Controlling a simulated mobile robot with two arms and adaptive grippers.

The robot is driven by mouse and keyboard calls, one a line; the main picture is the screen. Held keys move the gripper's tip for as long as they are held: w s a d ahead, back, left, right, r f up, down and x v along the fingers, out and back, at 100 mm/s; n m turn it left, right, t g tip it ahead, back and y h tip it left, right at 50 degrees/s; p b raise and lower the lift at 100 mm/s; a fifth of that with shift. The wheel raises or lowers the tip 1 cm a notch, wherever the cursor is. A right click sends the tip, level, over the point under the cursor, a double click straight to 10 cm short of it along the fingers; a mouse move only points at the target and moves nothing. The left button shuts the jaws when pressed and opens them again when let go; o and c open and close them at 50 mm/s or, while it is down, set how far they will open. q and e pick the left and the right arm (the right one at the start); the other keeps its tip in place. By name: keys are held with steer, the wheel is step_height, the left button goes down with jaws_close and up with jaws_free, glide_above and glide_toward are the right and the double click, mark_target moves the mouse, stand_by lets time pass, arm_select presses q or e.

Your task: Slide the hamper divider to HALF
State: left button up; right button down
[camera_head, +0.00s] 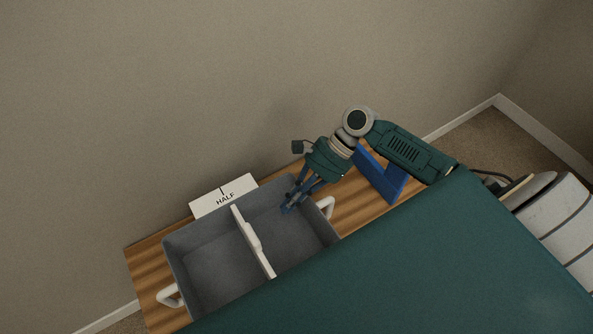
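The grey hamper (200,294) is an open box with a white handle at each end. A white divider (253,242) with a raised grip at its middle crosses it and splits it into two compartments. The divider's far end is in front of the white HALF label (212,205), near the right end of the word. My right gripper (288,209) has dark blue fingers pointing down over the right compartment, apart from the divider and to its right. The fingertips look close together, but the angle hides any gap. My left gripper is out of view.
The hamper stands on a striped wooden surface (147,263) against a beige wall. A blue angular object (376,178) is at the right, beneath my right arm. My teal body covers the lower right and hides the hamper's near right part. The left compartment looks empty.

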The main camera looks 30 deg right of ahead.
mark_target(256, 248)
steer(key=a+f+p, duration=0.1)
steer(key=a+f, duration=0.2)
steer(key=a, duration=0.4)
steer(key=shift+s, duration=0.1)
steer(key=a+p, duration=0.1)
steer(key=p, duration=0.2)
steer(key=shift+a, duration=0.3)
